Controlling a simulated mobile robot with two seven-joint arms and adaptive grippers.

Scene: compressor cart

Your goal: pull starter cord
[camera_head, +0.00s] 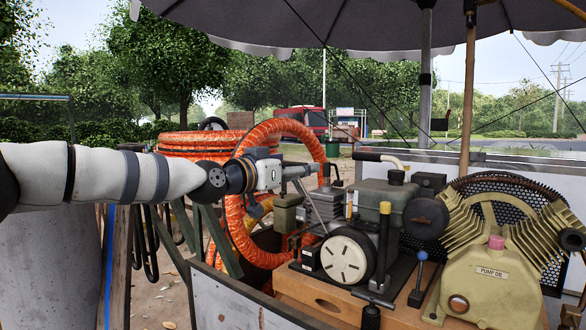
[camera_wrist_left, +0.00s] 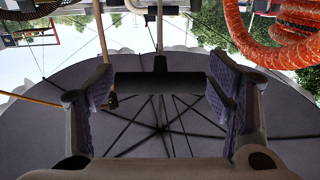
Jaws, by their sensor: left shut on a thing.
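My left gripper (camera_head: 302,172) reaches in from the left in the head view, above the left side of the engine (camera_head: 385,200). In the left wrist view, a black bar-shaped handle (camera_wrist_left: 158,86) lies across between the two padded fingers of the gripper, which is shut on it. The engine has a white round starter cover (camera_head: 345,259) on its near side, below and to the right of the gripper. A grey upright line runs above the handle in the wrist view; I cannot tell whether it is cord or a pole. My right gripper is in neither view.
A tan compressor pump (camera_head: 495,270) stands right of the engine. Orange hose (camera_head: 240,230) is coiled behind and below my left arm. The cart's grey side panel (camera_head: 225,300) runs along the front. A dark canopy (camera_head: 330,22) and its poles are overhead.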

